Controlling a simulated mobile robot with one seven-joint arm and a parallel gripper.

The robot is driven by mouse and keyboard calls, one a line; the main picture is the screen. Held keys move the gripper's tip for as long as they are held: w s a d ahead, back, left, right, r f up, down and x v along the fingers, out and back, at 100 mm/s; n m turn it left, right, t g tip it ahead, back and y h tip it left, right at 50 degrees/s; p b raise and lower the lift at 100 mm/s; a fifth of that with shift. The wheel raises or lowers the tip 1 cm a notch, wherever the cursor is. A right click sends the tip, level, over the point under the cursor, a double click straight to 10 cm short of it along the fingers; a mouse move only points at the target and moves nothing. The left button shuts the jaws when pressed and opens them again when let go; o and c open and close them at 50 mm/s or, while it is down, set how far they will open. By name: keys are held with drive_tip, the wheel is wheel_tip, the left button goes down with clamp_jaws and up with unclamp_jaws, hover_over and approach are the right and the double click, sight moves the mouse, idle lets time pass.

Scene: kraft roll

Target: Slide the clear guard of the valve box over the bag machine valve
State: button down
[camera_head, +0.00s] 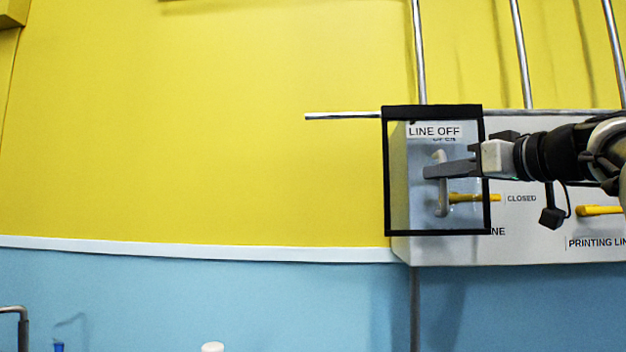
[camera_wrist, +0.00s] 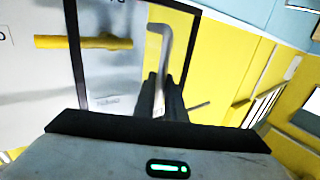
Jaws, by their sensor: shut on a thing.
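The clear guard (camera_head: 386,175) is a black-framed pane with a LINE OFF label, at the left end of the pale valve box (camera_head: 440,250). My gripper (camera_head: 433,172) is shut on the guard's grey pull handle (camera_head: 441,205). The handle also shows between the fingers in the wrist view (camera_wrist: 164,45). The yellow lever of the bag machine valve (camera_head: 472,198) points right toward CLOSED. Most of it lies behind the guard, and its tip shows beyond the right frame edge. In the wrist view the lever (camera_wrist: 95,42) crosses behind a black frame bar. The guard hides part of the valve's lettering.
A metal rail (camera_head: 343,115) runs along the box top and sticks out left. A second yellow lever (camera_head: 598,210), above PRINTING LINE lettering, is to the right. Vertical pipes (camera_head: 523,55) rise above the box. The yellow wall left of the guard is clear.

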drive_tip(key=s+d+p, duration=0.1)
drive_tip(key=d+p, duration=0.1)
drive_tip(key=d, duration=0.6)
drive_tip(key=shift+s+d, duration=0.25)
drive_tip(key=shift+s, duration=0.1)
drive_tip(key=c, duration=2.1)
unclamp_jaws()
drive_tip(key=v, duration=1.7)
drive_tip(key=shift+s, duration=0.25)
drive_tip(key=shift+d, duration=0.1)
